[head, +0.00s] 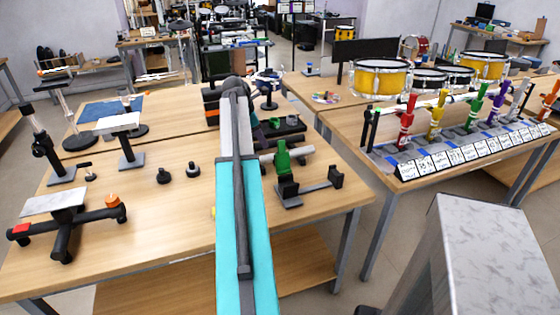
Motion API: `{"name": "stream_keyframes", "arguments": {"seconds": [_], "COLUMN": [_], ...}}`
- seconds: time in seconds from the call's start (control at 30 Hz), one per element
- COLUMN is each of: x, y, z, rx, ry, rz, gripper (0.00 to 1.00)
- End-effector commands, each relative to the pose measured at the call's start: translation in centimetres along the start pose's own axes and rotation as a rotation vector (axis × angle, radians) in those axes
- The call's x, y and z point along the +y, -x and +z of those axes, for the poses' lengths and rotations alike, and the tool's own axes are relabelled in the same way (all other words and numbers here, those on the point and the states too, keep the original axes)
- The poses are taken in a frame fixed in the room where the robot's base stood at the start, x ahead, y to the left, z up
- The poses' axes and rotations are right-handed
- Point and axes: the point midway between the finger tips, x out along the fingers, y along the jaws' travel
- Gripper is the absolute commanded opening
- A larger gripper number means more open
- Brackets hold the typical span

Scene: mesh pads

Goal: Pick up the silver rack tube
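A short silver tube (267,157) shows on the main wooden table, just right of my arm. It passes behind or through a green clamp (283,157) above a small black and grey stand (288,192). Its left end is close to my arm's edge, which may hide part of it. A longer silver tube (452,95) runs along a rack on the right table, with red, yellow, green and purple clamps on it. My long turquoise and grey arm part reaches up the middle of the view. My gripper cannot be made out.
The wooden table (150,240) holds stands at left, a black-legged base (66,222) and two black knobs (164,176). The right table (362,140) carries drums (380,78) and a row of labels (470,148). A floor gap separates the tables at the front.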

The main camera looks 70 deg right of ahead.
Motion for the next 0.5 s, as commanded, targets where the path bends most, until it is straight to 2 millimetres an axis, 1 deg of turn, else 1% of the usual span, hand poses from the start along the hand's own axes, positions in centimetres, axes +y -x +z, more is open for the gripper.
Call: {"name": "stream_keyframes", "arguments": {"seconds": [0.33,0.5], "x": [0.0,0.0], "y": [-0.1,-1.3], "z": [0.1,0.2], "rx": [0.0,0.0], "ry": [-0.001,-0.002], "rz": [-0.001,-0.002], "gripper": [0.51,0.51]}}
